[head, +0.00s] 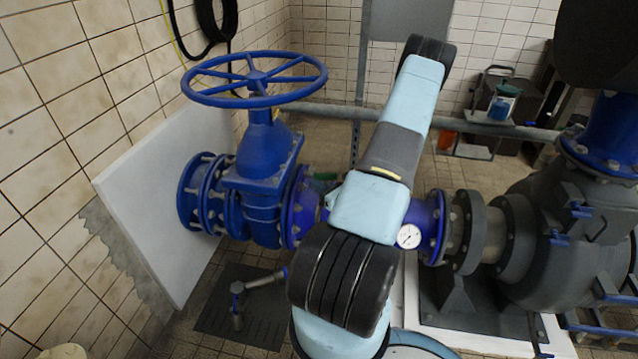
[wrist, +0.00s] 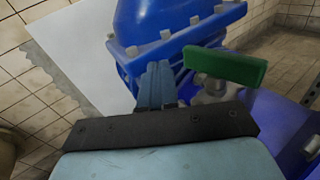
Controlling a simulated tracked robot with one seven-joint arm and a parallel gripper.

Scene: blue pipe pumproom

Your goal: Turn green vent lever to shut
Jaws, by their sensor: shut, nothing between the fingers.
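The green vent lever (wrist: 225,66) shows in the wrist view as a flat green bar, right of my gripper, on a small metal valve (wrist: 210,88) beside the blue pipework. My gripper (wrist: 158,68) is shut, with its two fingers together and nothing between them. The fingertips point at the blue flange, left of the lever's near end, with a small gap in the picture. I cannot tell the depth between them. In the head view my arm hides most of the lever; only a bit of green (head: 324,177) shows left of the arm.
A large blue gate valve with a handwheel (head: 255,80) stands left of my arm. A round gauge (head: 409,236) sits on the blue pipe to the right. A grey pump (head: 560,230) is further right. A thin drain pipe (head: 262,281) is low in front.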

